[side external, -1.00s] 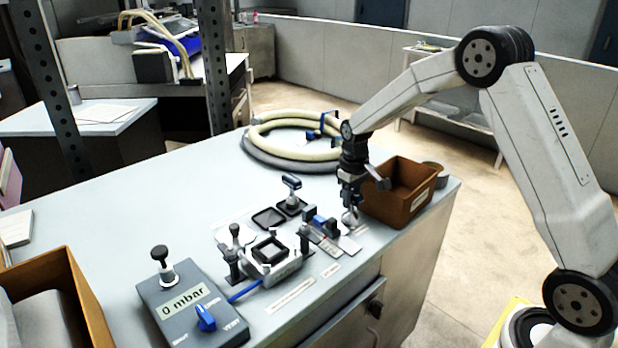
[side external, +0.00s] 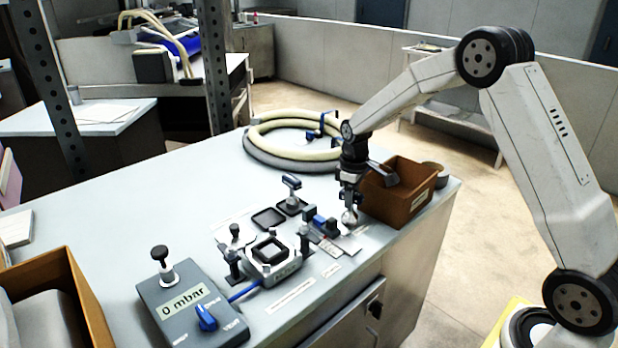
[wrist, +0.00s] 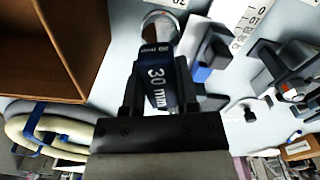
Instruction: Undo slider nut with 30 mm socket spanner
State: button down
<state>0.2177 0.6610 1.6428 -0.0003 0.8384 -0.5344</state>
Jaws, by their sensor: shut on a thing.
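The 30 mm socket spanner (wrist: 158,75) has a dark handle marked "30 mm" and a bright round metal socket end. My gripper (wrist: 158,92) is shut on its handle, with one finger on each side. In the side view, my gripper (side external: 350,196) points down beside the brown bin, with the spanner's shiny end (side external: 349,216) low near the bench top. I cannot tell whether this end touches the bench. The small clamped fixture (side external: 270,252) with a square dark opening stands to the left, apart from the spanner. I cannot make out the slider nut.
The brown bin (side external: 410,208) is close to the right of my gripper. Small blue-and-dark blocks (side external: 322,224) stand just left of it. A coiled hose (side external: 262,158) lies behind. A grey "0 mbar" box (side external: 185,302) is at front left.

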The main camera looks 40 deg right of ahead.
jog(key=shift+n, duration=1.8)
